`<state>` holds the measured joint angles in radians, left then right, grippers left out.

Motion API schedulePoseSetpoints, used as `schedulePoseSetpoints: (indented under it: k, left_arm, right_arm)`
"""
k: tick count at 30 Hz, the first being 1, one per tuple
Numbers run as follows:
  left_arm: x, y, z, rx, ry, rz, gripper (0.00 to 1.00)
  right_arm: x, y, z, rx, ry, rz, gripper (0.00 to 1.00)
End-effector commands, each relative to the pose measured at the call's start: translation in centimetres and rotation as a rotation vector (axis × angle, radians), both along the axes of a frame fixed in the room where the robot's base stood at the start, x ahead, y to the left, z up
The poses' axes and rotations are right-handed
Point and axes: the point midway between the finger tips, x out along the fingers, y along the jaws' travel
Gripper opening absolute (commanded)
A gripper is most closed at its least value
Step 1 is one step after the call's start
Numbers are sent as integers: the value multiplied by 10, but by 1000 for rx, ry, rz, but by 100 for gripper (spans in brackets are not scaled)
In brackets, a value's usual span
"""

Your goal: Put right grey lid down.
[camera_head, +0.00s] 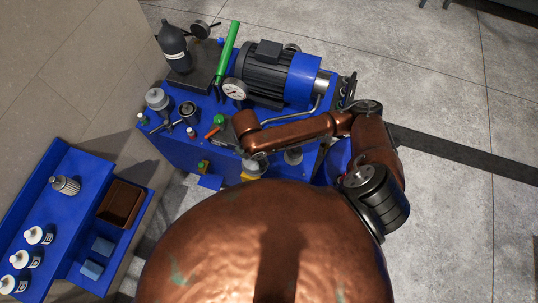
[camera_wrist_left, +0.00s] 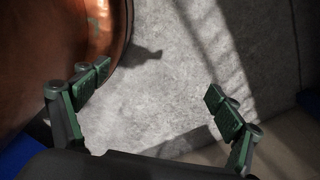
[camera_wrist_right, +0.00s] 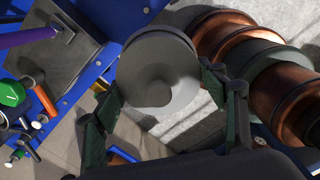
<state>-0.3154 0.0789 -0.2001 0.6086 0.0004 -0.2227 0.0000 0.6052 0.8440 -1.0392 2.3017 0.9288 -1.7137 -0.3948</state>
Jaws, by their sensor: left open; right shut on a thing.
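The grey lid (camera_wrist_right: 160,50) is a round, shallow disc in the right wrist view. My right gripper (camera_wrist_right: 162,84) is shut on it, with one dark green finger at each side of the rim. The lid hides what lies directly beneath it. In the head view my right arm reaches over the front of the blue bench, and I cannot make out the lid there clearly. My left gripper (camera_wrist_left: 157,84) is open and empty above the grey floor in the left wrist view. It is not visible in the head view.
The blue bench (camera_head: 180,148) carries a motor (camera_head: 280,72), a pressure gauge (camera_head: 235,89), a green lever (camera_head: 227,52), a dark bottle (camera_head: 174,48) and small containers. A blue shelf (camera_head: 50,190) at the left holds several white bottles and a brown tray (camera_head: 121,203).

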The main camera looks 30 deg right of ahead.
Motion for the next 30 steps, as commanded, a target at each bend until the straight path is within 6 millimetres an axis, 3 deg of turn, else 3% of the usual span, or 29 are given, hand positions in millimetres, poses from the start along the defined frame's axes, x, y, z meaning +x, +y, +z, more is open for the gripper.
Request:
schedulePoseSetpoints:
  k: [4, 10, 15, 22, 30]
  left_arm:
    - [4, 0, 3, -1, -6, -1, 87]
    - [30, -1, 5, -2, -39, -7, 87]
    - [39, -2, 5, -3, -50, -9, 87]
    - [25, -1, 3, -2, -33, -6, 87]
    - [16, 0, -2, 0, -20, -4, 87]
  right_arm:
    - [-19, 9, -16, 12, 2, 216, 40]
    - [-22, 7, -26, 14, -2, 327, 40]
    - [-3, -20, -41, 11, -1, 328, 40]
    - [29, -64, -65, 11, -2, 328, 40]
    - [48, -90, -108, 14, -1, 329, 40]
